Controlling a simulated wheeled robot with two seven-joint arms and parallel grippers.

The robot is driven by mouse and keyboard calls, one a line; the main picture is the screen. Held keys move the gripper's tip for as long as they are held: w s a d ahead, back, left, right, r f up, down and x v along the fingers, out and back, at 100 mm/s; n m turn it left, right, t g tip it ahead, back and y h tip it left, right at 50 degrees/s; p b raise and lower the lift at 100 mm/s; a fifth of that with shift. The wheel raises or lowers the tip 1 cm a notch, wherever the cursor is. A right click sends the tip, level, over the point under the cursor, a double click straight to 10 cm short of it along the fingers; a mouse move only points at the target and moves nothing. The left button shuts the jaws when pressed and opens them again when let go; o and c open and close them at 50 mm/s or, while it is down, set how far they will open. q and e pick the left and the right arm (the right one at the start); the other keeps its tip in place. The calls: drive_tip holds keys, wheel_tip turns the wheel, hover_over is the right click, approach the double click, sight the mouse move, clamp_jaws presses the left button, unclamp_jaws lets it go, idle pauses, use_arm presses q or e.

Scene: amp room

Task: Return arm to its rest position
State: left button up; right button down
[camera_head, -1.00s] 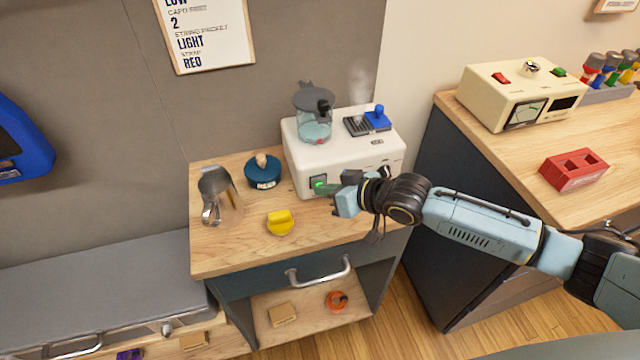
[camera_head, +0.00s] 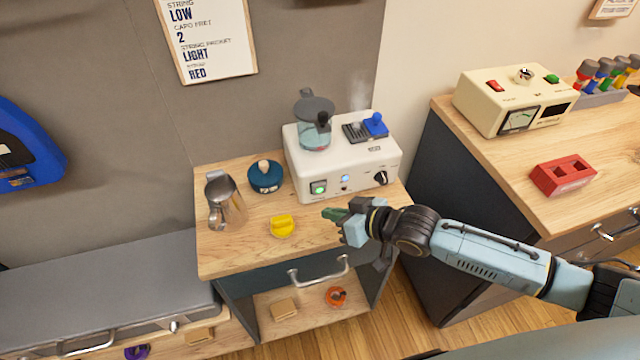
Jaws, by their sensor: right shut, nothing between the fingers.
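My right gripper (camera_head: 334,214) comes in from the right on its light-blue arm (camera_head: 480,250). It is shut and empty, above the right part of the small wooden counter (camera_head: 235,258), in front of the white machine (camera_head: 345,162) and apart from its front panel. The panel shows a lit green switch, a small blue light and a black knob. A yellow object (camera_head: 283,226) lies on the counter to the left of the gripper. My left gripper is out of view.
A metal pitcher (camera_head: 224,200) and a blue round object (camera_head: 266,176) stand on the counter. A drawer handle (camera_head: 318,272) juts out below. At right, a wooden bench (camera_head: 500,165) bears a cream meter box (camera_head: 513,100) and a red block (camera_head: 563,175).

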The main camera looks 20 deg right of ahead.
drive_tip(key=shift+s+r+p, duration=0.1)
drive_tip(key=shift+s+p, duration=0.2)
drive_tip(key=shift+s, duration=0.5)
